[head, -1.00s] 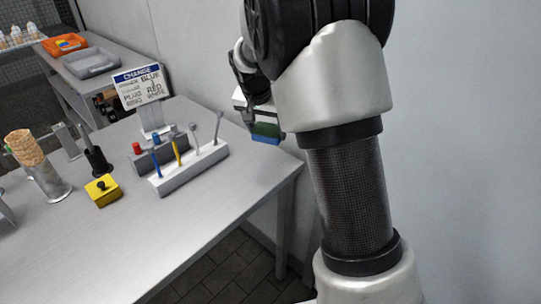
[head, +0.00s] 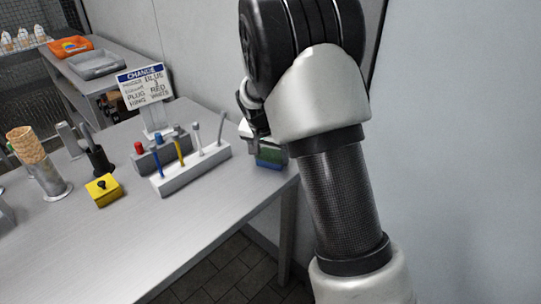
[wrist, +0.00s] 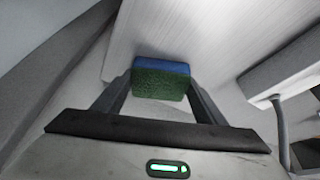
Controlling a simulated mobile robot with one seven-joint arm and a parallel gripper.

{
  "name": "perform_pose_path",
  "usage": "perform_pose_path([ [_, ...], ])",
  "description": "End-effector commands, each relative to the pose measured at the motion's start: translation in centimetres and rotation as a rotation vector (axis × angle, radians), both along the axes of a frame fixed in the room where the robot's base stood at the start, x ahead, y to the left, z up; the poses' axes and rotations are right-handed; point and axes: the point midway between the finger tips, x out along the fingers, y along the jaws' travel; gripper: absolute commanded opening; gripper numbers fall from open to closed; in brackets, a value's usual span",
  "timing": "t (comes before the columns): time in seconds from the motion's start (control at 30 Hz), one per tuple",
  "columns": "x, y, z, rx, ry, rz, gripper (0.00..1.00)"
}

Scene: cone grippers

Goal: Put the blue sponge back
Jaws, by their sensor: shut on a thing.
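The blue sponge (wrist: 161,80), with a green scouring side, sits between the two fingers of my gripper (wrist: 160,97) in the wrist view. My gripper is shut on it. In the head view the sponge (head: 271,158) shows below my gripper, near the right edge of the metal table (head: 130,222). I cannot tell whether the sponge touches the table. My arm hides part of the gripper in the head view.
A white rack (head: 192,172) holding upright tools stands just left of the sponge. A sign (head: 144,88), a yellow block (head: 103,190) and a cone holder (head: 54,188) stand further left. An orange tray (head: 70,47) and a grey tray (head: 96,64) lie on a back counter.

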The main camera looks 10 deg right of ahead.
Motion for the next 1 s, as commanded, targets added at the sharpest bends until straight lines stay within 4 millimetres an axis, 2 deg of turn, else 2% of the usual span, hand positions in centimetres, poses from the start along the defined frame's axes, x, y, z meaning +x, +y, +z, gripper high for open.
perform_pose_path([
  [0.03,0.0,0.0,-0.1,0.0,0.0,0.0,0.7],
  [0.1,0.0,0.0,-0.1,0.0,0.0,0.0,0.82],
  [0.13,0.0,0.0,-0.1,0.0,0.0,0.0,0.84],
  [0.37,0.0,0.0,0.0,0.0,0.0,0.0,0.84],
  [0.53,-0.1,0.1,1.0,0.0,-0.001,0.0,0.84],
  [1.0,-3.1,2.0,9.6,0.001,-0.003,0.001,0.84],
])
